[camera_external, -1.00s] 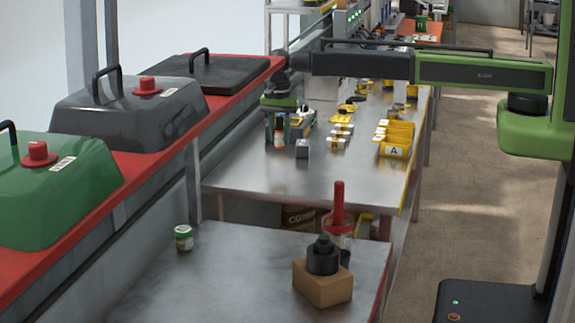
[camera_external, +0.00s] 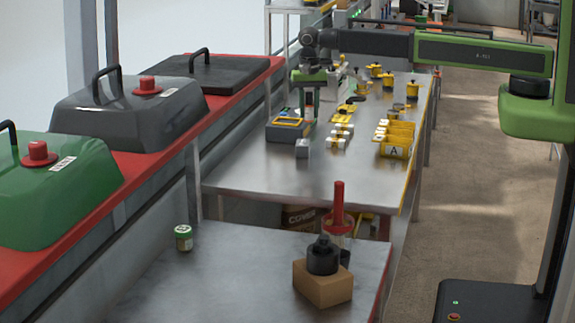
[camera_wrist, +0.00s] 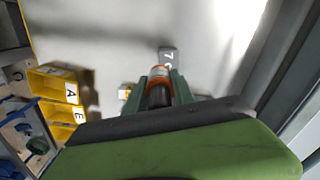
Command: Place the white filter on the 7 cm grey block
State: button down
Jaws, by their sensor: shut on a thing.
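My gripper (camera_external: 309,104) is raised above the far steel table. It is shut on a small cylinder, the white filter (camera_wrist: 159,72), which has a white band, orange-red parts and a dark end. In the wrist view the fingers (camera_wrist: 160,85) are on either side of it. The grey block (camera_external: 302,149) stands on the table, nearer the camera than my gripper and apart from it. In the wrist view the block (camera_wrist: 168,54) bears a "7" and lies just beyond the fingertips. The fingers and filter hide a little of its near end.
A grey-blue tray with a yellow rim (camera_external: 288,129) is left of the block. White and yellow parts (camera_external: 338,136) stand close to its right. Yellow bins (camera_external: 395,149) are further right. The table front is clear. A brown block (camera_external: 322,284) is on the near table.

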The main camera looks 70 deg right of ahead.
jog(key=s+d+r+p, duration=0.1)
jog(key=s+d+r, duration=0.1)
jog(key=d, duration=0.3)
jog(key=s+d+r+p, duration=0.2)
jog(key=d, duration=0.3)
jog(key=m+b, duration=0.1)
jog(key=b, duration=0.6)
send_over(303, 142)
notch_tip(303, 142, down, 8)
jog(key=shift+d+r, duration=0.15)
jog(key=shift+r, duration=0.05)
jog(key=shift+a, duration=0.25)
notch_tip(303, 142, down, 4)
jog(key=b, duration=0.4)
jog(key=shift+f+b, duration=0.2)
jog(key=shift+b, duration=0.15)
jog(key=shift+r, duration=0.25)
jog(key=shift+f, duration=0.15)
jog(key=c, duration=1.1)
grip_release()
jog(key=shift+o, duration=0.2)
